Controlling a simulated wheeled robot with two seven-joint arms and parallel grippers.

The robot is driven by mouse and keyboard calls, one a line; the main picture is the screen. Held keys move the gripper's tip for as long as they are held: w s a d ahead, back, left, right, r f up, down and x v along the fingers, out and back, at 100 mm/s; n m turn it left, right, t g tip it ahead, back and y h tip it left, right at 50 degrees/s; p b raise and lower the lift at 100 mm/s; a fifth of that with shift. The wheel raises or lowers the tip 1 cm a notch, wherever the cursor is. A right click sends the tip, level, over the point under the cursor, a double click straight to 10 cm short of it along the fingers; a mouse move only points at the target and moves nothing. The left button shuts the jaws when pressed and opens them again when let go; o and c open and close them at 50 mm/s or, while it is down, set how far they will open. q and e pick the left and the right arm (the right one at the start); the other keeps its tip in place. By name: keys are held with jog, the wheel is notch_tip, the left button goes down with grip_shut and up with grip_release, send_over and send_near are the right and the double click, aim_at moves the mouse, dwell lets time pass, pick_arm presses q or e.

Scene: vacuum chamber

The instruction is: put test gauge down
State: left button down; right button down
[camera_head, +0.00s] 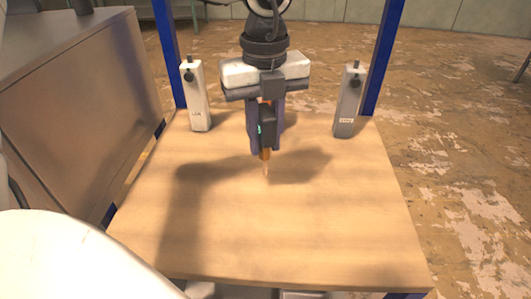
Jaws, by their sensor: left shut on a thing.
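My left gripper (264,145) hangs down over the far half of a wooden tabletop (270,225). It is shut on the test gauge (266,121), a slim dark body with a small green spot and a thin orange-copper tip pointing down. The fingers hide much of the gauge's sides. The gauge is about upright. I cannot tell whether its tip touches the wood or is just above it. My right gripper is not in view.
A pale labelled block (197,98) with a black knob stands at the back left of the tabletop. A greyer one (347,103) stands at the back right. Blue posts (382,60) rise behind. A metal cabinet (90,110) is at left. The front tabletop is clear.

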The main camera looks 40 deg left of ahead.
aim_at(265, 110)
pick_arm(q)
jog(key=shift+f, duration=1.95)
jog(key=shift+f, duration=0.2)
jog(key=c, duration=1.5)
grip_release()
jog(key=shift+c, duration=0.2)
jog(key=shift+r, duration=0.4)
notch_tip(265, 110, up, 12)
jog(key=shift+f, duration=0.2)
